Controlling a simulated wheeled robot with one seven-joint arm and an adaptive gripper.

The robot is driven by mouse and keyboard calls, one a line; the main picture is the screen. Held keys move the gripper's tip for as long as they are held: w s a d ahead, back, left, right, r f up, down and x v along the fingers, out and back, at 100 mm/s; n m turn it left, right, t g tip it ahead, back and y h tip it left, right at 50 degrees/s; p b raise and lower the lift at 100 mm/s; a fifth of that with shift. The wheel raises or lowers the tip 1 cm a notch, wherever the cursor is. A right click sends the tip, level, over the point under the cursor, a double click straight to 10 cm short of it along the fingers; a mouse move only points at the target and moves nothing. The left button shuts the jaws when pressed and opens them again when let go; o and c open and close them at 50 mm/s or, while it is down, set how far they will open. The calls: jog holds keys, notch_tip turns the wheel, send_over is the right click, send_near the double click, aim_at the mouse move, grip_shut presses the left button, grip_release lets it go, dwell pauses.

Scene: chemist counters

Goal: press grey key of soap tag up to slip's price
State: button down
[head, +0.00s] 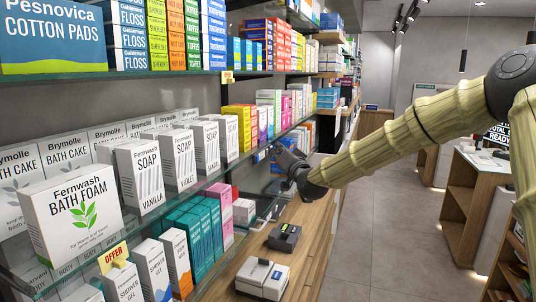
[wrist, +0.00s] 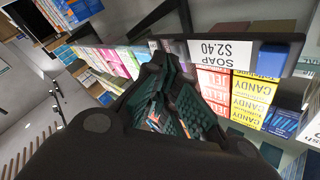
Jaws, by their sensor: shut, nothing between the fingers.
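The soap tag (wrist: 228,52) is a dark strip on a shelf edge in the wrist view, seen upside down. Its white display reads SOAP $2.40. A grey key (wrist: 177,48) sits left of the display and a blue key (wrist: 281,55) right of it. My gripper (wrist: 158,60) is shut and empty, its tips close to the grey key's end of the tag; whether they touch it I cannot tell. In the head view my gripper (head: 279,150) is at the shelf front, right of the soap boxes (head: 179,161). I cannot make out a slip with a price.
Candy (wrist: 251,100) and jelly (wrist: 215,90) boxes stand by the tag. In the head view, bath foam (head: 75,215) stands front left. A dark device (head: 284,237) and a white device (head: 262,277) sit on the wooden counter below. The aisle floor (head: 375,230) is clear.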

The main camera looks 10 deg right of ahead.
jog(key=shift+w+a, duration=0.2)
jog(key=shift+a, duration=0.1)
dwell(0.7)
jog(key=shift+s+d+b, duration=0.1)
jog(key=shift+d+b, duration=0.1)
jog(key=shift+b, duration=0.1)
jog(key=shift+s+d, duration=0.4)
jog(key=shift+d, duration=0.15)
jog(key=shift+d, duration=0.1)
jog(key=s+d, duration=0.1)
jog(key=d, duration=0.1)
jog(key=s+d+b, duration=0.1)
jog(key=d, duration=0.1)
jog(key=shift+s, duration=0.4)
dwell(0.7)
